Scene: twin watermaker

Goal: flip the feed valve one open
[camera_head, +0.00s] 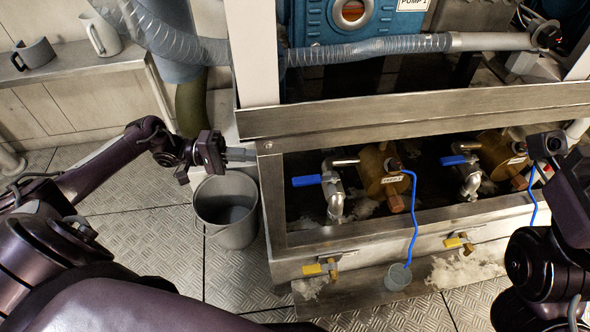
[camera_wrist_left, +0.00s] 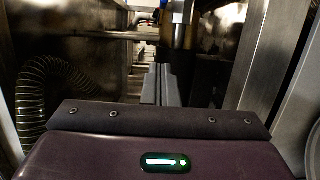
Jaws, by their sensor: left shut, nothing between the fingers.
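Two metal valves with blue lever handles stand in the steel trough in the head view. The left one has its blue handle (camera_head: 307,181) pointing left from a silver body (camera_head: 334,195); the right one's blue handle (camera_head: 453,160) also points left. Small labels on the brass housings are too blurred to read surely. My left gripper (camera_head: 241,154) is shut and empty, left of the left blue handle and apart from it, above the bucket's rear. Its fingers (camera_wrist_left: 160,86) show closed in the left wrist view. My right wrist is at the right edge; its fingers are hidden.
A grey bucket (camera_head: 226,210) stands on the floor left of the trough. The steel beam (camera_head: 420,112) crosses above the valves. Yellow-handled taps (camera_head: 318,268) are on the trough front. A blue tube (camera_head: 413,225) runs down to a small cup (camera_head: 397,277).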

